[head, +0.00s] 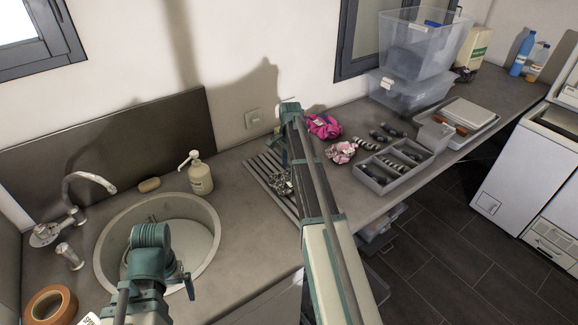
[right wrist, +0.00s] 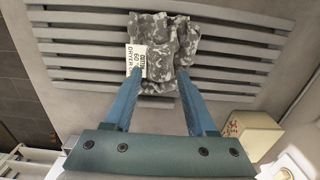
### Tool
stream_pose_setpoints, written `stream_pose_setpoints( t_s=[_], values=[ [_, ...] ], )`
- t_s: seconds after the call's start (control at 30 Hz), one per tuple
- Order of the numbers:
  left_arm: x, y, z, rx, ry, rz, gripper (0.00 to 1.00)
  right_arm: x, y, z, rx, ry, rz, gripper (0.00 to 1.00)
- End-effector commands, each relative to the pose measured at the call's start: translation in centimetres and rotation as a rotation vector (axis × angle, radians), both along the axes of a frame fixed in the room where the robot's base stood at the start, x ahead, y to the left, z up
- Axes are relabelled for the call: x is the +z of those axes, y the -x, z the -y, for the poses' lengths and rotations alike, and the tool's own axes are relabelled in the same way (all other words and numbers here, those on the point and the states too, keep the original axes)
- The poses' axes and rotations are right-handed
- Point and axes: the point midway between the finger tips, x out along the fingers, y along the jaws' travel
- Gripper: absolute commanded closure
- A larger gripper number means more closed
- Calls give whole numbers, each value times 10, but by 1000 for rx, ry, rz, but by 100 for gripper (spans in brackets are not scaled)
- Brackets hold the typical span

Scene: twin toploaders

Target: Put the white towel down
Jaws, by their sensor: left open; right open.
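I see no plain white towel in either view. A crumpled grey-and-white camouflage-patterned cloth (head: 281,183) lies on the slatted drainboard (head: 262,170); it also fills the upper middle of the right wrist view (right wrist: 165,55). A white label (right wrist: 136,62) with printed letters shows at its left edge. My right gripper (right wrist: 160,112) is open, its two blue fingers apart and pointing at the cloth, with nothing held between them. I cannot tell whether the tips touch it. My left gripper (head: 186,284) is open over the round sink (head: 208,262), mostly hidden by its own arm.
A soap bottle (head: 200,174), a sponge (head: 149,184) and a tap (head: 88,182) surround the sink. Right of the drainboard are a pink bundle (head: 324,126), a pink patterned cloth (head: 341,152) and a divided grey tray (head: 402,180). Clear bins (head: 412,90) stand farther back.

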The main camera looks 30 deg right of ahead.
Motion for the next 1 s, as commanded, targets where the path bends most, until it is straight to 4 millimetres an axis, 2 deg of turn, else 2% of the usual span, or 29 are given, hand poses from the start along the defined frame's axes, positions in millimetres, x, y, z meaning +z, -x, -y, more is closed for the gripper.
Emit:
stream_pose_setpoints(
  t_s=[0.03, 0.6, 0.77, 1.0],
  values=[
    [13, 0, 0, 0, 0, 0, 0, 13, 0, 0, 0, 0, 0, 43],
    [96, 0, 0, 13, 3, 0, 0, 96, 0, 2, 0, 0, 0, 43],
    [104, 0, 0, 14, 2, 1, 0, 104, 0, 2, 0, 0, 0, 43],
    [103, 0, 0, 15, 2, 1, 0, 103, 0, 2, 0, 0, 0, 43]
  ],
)
